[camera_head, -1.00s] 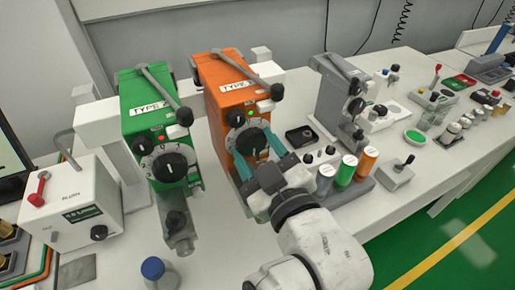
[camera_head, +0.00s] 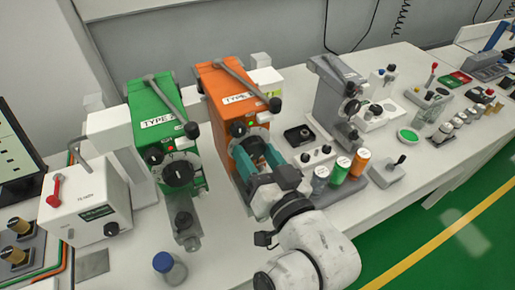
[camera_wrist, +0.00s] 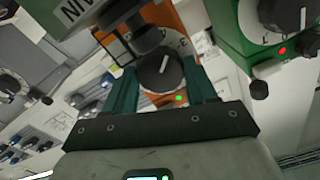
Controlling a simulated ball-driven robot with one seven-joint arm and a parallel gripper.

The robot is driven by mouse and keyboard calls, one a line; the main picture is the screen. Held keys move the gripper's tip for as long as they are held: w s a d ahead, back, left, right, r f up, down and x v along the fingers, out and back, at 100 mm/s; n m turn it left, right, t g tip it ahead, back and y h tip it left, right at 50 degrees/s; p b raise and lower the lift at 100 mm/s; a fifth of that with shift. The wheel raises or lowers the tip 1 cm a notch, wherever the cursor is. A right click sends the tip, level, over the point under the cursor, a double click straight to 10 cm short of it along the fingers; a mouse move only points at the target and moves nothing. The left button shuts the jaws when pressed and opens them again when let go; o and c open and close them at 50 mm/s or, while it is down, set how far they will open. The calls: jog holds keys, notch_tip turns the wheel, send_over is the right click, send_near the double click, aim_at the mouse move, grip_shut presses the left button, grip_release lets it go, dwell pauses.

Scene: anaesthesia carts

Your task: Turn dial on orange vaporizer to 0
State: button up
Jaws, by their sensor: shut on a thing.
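The orange vaporizer (camera_head: 226,88) stands upright on the white bench, right of the green vaporizer (camera_head: 150,100). My gripper (camera_head: 262,160) is at the front of the orange vaporizer, its teal fingers shut on the black dial. In the head view the fingers mostly hide the dial, and part of its pale scale ring (camera_head: 262,132) shows above them. In the wrist view the dial (camera_wrist: 160,72) sits between the two fingers, with a white pointer line on its face. A green light (camera_wrist: 180,98) shows beside it. I cannot read which number the pointer meets.
The green vaporizer's dial (camera_head: 178,173) is close on the left. A grey device (camera_head: 330,95) and several coloured canisters, including an orange one (camera_head: 360,162), stand on the right. A blue-capped bottle (camera_head: 170,268) is at the front. A white box with a red lever (camera_head: 90,205) is at far left.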

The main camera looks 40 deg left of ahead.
jog(key=m+p, duration=0.2)
jog(key=m, duration=0.1)
jog(key=m+p, duration=0.2)
jog(key=m, duration=0.1)
jog(key=shift+r+g+y, duration=0.1)
jog(key=shift+g+y, duration=0.2)
jog(key=shift+m+p, duration=1.05)
jog(key=shift+m, duration=0.95)
jog(key=shift+f+m, duration=0.2)
jog(key=shift+m, duration=0.1)
jog(key=o, duration=1.1)
jog(key=shift+c, duration=0.2)
